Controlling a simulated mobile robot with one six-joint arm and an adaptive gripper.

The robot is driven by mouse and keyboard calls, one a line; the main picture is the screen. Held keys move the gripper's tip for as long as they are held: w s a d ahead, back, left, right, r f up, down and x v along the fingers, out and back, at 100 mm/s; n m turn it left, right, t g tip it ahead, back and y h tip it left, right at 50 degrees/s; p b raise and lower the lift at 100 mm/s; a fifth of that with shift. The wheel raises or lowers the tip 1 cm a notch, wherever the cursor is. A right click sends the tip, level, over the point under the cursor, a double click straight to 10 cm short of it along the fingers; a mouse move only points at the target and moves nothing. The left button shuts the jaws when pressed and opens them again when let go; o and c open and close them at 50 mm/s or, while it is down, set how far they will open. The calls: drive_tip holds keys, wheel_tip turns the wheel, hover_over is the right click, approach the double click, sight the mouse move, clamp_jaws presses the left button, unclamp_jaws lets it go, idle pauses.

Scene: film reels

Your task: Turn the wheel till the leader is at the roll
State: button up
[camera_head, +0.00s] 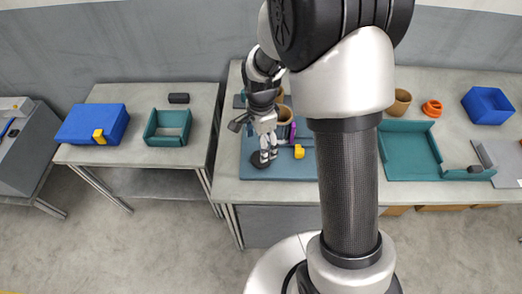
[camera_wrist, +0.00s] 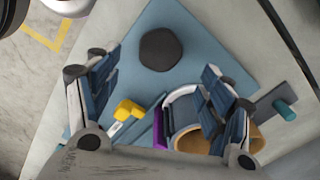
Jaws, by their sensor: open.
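A blue board (camera_head: 282,167) lies on the right-hand bench. In the wrist view the board (camera_wrist: 195,30) carries a dark round disc (camera_wrist: 160,50), a yellow block (camera_wrist: 129,110), a purple upright piece (camera_wrist: 158,128) and a white-rimmed round part (camera_wrist: 182,105), possibly the wheel. A tan cylinder (camera_wrist: 192,142) is beside that part, partly hidden by a finger. My gripper (camera_head: 267,158) is open and empty above the board, pointing down. I cannot make out which parts are the leader and roll.
A grey plate with a teal knob (camera_wrist: 285,109) is right of the board. On the bench are a teal tray (camera_head: 408,150), tan cup (camera_head: 400,102), orange ring (camera_head: 432,108) and blue bin (camera_head: 487,106). The left table holds a blue box (camera_head: 92,122) and teal box (camera_head: 168,139).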

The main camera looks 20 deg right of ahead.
drive_tip(key=shift+r, duration=2.3)
